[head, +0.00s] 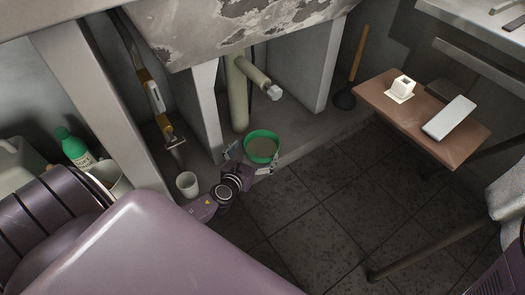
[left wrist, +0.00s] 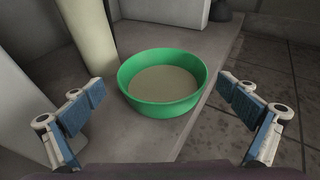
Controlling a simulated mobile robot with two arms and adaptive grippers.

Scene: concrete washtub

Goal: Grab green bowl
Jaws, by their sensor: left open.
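The green bowl (head: 262,144) stands upright on the raised concrete ledge under the washtub. It has a beige-grey inside or filling. In the left wrist view the bowl (left wrist: 163,108) sits in the middle, ahead of and between the fingers. My left gripper (head: 250,163) is open, with one finger to each side of the bowl's near part in the head view. In the left wrist view the open fingers (left wrist: 162,110) show blue pads, with a gap between each pad and the bowl's rim. My right gripper is not in view.
A pale pipe (head: 238,95) rises just behind the bowl. A white cup (head: 187,184) stands left of my left gripper. A plunger (head: 346,97) stands at the back right. A brown small table (head: 419,126) holds white items. The dark tiled floor (head: 330,205) is largely clear.

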